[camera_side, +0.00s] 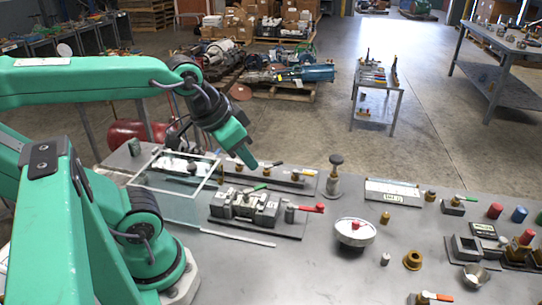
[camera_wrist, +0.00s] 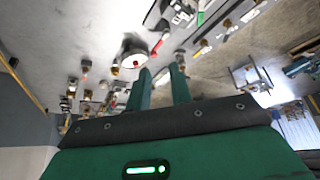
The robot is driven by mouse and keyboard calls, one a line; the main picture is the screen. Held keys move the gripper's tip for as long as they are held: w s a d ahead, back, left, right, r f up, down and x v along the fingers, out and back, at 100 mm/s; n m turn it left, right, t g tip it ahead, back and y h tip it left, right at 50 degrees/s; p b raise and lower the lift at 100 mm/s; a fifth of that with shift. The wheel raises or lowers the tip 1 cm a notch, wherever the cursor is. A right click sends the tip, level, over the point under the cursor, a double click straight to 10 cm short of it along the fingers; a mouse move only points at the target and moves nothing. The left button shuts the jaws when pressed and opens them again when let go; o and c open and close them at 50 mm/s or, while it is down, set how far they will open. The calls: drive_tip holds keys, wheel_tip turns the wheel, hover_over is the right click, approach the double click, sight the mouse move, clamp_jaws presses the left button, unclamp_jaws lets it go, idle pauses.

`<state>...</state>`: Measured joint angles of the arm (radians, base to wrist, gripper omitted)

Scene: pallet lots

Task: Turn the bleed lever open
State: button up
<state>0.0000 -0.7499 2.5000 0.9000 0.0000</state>
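Several small levers show, and I cannot tell from any marking which is the bleed lever. A grey valve block (camera_side: 243,209) on a dark plate carries a green lever (camera_side: 254,188) on top and a red lever (camera_side: 307,208) at its right end. In the wrist view a red lever (camera_wrist: 158,45) lies beyond the fingertips, with a green lever (camera_wrist: 200,18) up and right of it. My gripper (camera_side: 248,161) is above the bench behind the valve block, pointing down. In the wrist view my gripper (camera_wrist: 160,72) has two green fingers apart with nothing between them.
A glass-like panel (camera_side: 178,205) stands left of the valve block. Bare bench (camera_side: 300,265) lies in front of the block.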

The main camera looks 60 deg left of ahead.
drive_tip(key=shift+o, duration=1.4)
drive_tip(key=w+a+f+m+g, duration=0.3)
drive_tip(key=w+a+m, duration=0.2)
drive_tip(key=w+a, duration=0.55)
drive_tip(key=w+a+f+m+g, duration=0.1)
drive_tip(key=a+f+m, duration=0.1)
drive_tip(key=a+f, duration=0.2)
drive_tip(key=w+a+f+m+g, duration=0.1)
drive_tip(key=a+f+m, duration=0.1)
drive_tip(key=a+f, duration=0.3)
drive_tip(key=a, duration=0.4)
drive_tip(key=shift+w+a+g, duration=0.25)
drive_tip(key=shift+a+g, duration=0.05)
drive_tip(key=shift+f, duration=3.8)
